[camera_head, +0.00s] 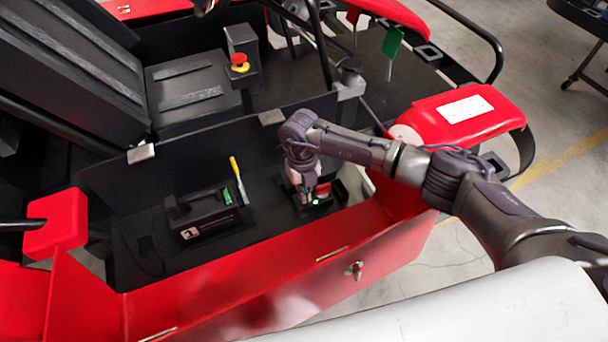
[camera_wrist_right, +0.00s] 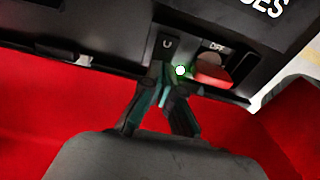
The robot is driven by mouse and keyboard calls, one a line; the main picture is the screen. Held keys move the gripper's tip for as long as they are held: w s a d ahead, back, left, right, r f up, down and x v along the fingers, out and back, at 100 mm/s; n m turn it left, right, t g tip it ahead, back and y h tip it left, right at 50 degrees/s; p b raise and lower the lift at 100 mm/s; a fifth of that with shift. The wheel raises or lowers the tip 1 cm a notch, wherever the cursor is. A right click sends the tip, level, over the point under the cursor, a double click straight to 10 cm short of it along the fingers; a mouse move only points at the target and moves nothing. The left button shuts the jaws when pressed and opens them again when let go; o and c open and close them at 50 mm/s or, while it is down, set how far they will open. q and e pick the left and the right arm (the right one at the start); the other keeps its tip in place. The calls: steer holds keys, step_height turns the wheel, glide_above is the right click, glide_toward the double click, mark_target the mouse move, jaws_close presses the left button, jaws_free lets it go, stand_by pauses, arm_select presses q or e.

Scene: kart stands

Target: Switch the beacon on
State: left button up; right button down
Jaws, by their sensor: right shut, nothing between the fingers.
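A small dark unit with a red round part (camera_head: 323,189), taken to be the beacon, sits in the kart's open side compartment. A green light (camera_head: 315,201) glows beside the red part. My right gripper (camera_head: 304,190) reaches down from above at this unit. In the right wrist view, the right gripper (camera_wrist_right: 165,72) is shut and empty, its fingertips against or very near the black panel, just left of the green light (camera_wrist_right: 180,70). The red part (camera_wrist_right: 212,70) is right of the light, under partly readable lettering. Contact is unclear. My left gripper is not in view.
A black case (camera_head: 209,212) with a green-and-yellow item stands left in the compartment. A red-and-yellow stop button (camera_head: 240,62) is behind. A black bar and red fender (camera_head: 450,112) flank my arm.

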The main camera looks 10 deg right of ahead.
steer(key=shift+f, duration=0.6)
